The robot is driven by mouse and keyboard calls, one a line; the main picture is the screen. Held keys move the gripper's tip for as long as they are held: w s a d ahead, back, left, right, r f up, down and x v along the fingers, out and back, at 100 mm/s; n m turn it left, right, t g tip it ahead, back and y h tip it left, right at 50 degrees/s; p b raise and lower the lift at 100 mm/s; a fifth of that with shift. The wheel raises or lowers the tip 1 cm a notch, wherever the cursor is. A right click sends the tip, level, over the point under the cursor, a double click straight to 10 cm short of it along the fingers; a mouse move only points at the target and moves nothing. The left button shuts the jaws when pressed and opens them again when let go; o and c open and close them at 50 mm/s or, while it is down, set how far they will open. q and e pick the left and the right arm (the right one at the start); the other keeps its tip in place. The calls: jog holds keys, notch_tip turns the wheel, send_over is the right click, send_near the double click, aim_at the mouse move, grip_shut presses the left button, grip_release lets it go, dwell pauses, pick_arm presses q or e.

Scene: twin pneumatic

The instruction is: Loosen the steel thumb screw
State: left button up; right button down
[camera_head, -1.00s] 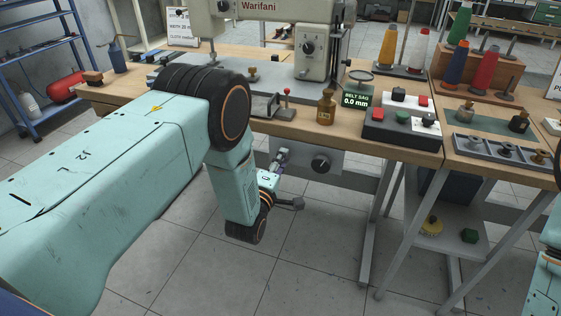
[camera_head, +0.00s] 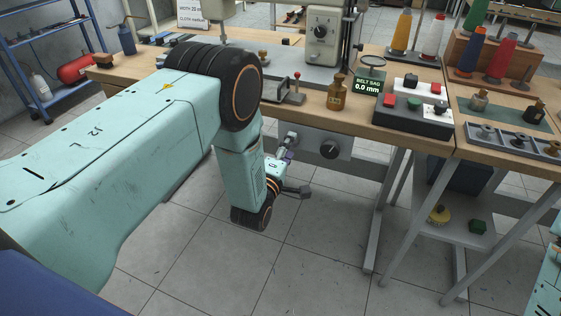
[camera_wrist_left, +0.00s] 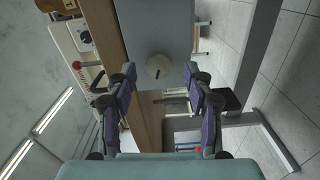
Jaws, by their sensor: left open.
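A pale round knob with a dark slot, apparently the steel thumb screw (camera_wrist_left: 158,67), sits on a grey panel (camera_wrist_left: 152,25) in the left wrist view. In the head view it is a small silver shape (camera_head: 291,138) at the left end of the panel under the table's front edge. My left gripper (camera_wrist_left: 163,78) is open and empty. Its fingers lie on either side of the screw in the picture; I cannot tell whether the tips reach around it. In the head view the left gripper (camera_head: 287,156) is small and partly hidden by my wrist. My right gripper is out of view.
Above, the wooden table (camera_head: 300,110) carries a red-tipped lever (camera_head: 296,84), a brown bottle (camera_head: 337,92), a "BELT SAG 0.0 mm" display (camera_head: 367,84) and a button box (camera_head: 412,117). Floor below is open.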

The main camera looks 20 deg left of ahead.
pick_arm(q)
jog(key=s, duration=1.1)
jog(key=shift+a, duration=0.2)
